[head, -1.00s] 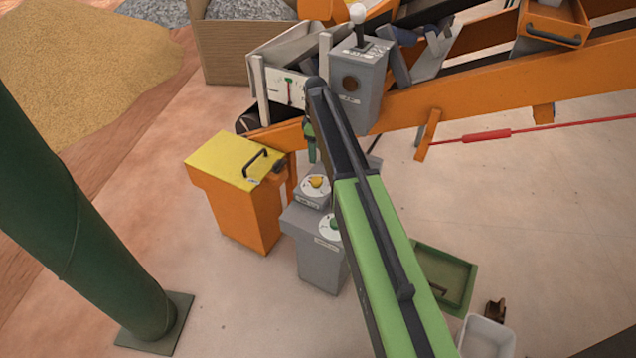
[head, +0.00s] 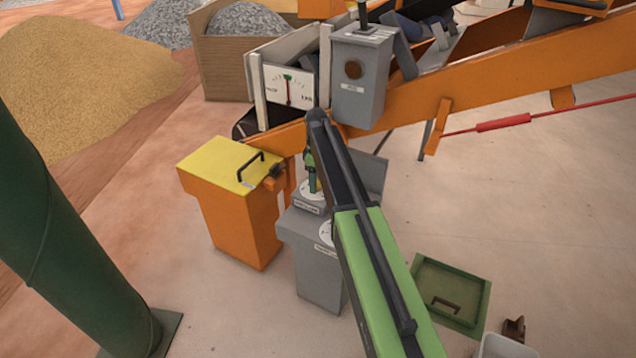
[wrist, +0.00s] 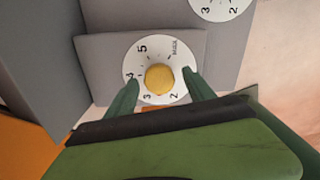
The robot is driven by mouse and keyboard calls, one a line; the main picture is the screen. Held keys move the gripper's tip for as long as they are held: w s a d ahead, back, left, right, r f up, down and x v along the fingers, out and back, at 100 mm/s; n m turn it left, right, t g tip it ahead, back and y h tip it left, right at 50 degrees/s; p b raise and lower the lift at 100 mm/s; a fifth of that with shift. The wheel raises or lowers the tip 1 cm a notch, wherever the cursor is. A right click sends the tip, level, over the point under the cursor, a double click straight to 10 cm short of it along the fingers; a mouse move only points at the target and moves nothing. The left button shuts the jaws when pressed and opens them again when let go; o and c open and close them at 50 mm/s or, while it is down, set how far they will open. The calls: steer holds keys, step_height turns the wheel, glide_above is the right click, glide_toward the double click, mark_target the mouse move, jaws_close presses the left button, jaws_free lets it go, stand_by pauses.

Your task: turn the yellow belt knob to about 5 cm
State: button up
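The yellow belt knob (wrist: 159,79) sits in the middle of a white dial (wrist: 143,54) marked 2, 3, 4 and 5, in the wrist view. Which number the knob points at is too small to tell. My gripper (wrist: 160,84) is open, with one green finger on each side of the knob and a gap left to it. In the head view my gripper (head: 312,178) is down over the dial (head: 306,196) on the grey control box (head: 306,208), and it hides the knob.
A second white dial (wrist: 222,6) lies beside the first, on the grey pedestal (head: 318,272). An orange box with a yellow lid and black handle (head: 230,165) stands close on the left. The orange conveyor frame (head: 480,85) and a grey lever box (head: 360,80) are behind.

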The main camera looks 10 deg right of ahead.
steer(key=c, duration=1.2)
steer(key=shift+d, duration=0.25)
jaws_close()
steer(key=shift+a, duration=0.15)
